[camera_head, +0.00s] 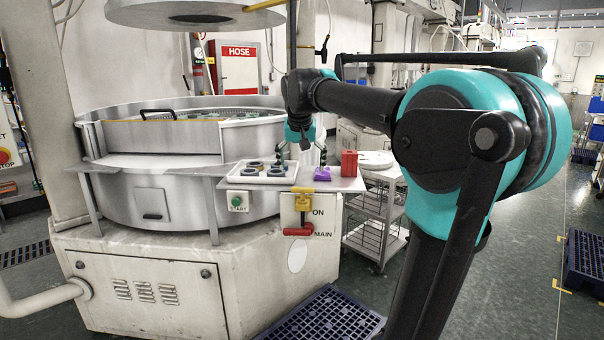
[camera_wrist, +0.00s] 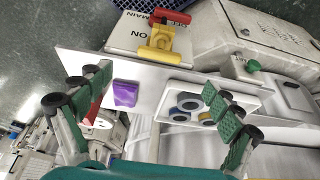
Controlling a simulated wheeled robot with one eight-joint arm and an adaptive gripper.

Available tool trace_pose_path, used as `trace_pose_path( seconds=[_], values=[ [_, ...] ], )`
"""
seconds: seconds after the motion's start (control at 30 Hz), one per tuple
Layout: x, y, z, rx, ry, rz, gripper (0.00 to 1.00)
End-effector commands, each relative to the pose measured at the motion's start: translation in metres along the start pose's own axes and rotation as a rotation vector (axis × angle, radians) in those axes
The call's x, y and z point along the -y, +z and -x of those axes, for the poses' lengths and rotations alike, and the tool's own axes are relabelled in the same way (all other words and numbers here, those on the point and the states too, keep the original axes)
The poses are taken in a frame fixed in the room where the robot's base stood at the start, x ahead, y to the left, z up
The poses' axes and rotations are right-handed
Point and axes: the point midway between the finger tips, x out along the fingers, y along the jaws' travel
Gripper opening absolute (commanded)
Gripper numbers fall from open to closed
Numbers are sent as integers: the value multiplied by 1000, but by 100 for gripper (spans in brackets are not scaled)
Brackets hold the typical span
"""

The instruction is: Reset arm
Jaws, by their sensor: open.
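My gripper (camera_head: 301,156) hangs over the machine's front shelf, fingers down, in the head view. In the wrist view its green-padded fingers (camera_wrist: 158,82) are spread wide and nothing is between them in their grip. Beneath and around it on the shelf are a white tray (camera_head: 236,179) with several round blue-and-white and dark pieces, a purple block (camera_head: 323,173) and a red container (camera_head: 349,163). In the wrist view the purple block (camera_wrist: 125,93) shows near the left finger and the tray (camera_wrist: 250,103) lies partly behind the right finger. My arm reaches in from the right.
The large round lapping machine (camera_head: 170,190) fills the left. A panel with a yellow handle (camera_head: 296,198) and red handle (camera_head: 297,231) sits below the shelf's front edge. A green START button (camera_head: 238,200) is beside it. A wire-shelf trolley (camera_head: 375,215) stands right; blue pallets lie on the floor.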

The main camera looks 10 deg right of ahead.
Motion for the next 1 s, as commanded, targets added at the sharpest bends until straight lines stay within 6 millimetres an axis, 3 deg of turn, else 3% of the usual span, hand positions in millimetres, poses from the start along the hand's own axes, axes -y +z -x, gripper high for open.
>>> trace_pose_path(
  seconds=[0.33,0.47,0.57,0.67,0.8,1.0],
  values=[
    [0,1,0,0,0,0,92],
    [-7,15,-17,3,-4,11,92],
    [-19,44,-47,8,-13,32,92],
    [-35,87,-86,14,-25,61,92],
    [-59,158,-136,20,-43,106,92],
    [-90,266,-191,24,-68,165,92]
  ],
)
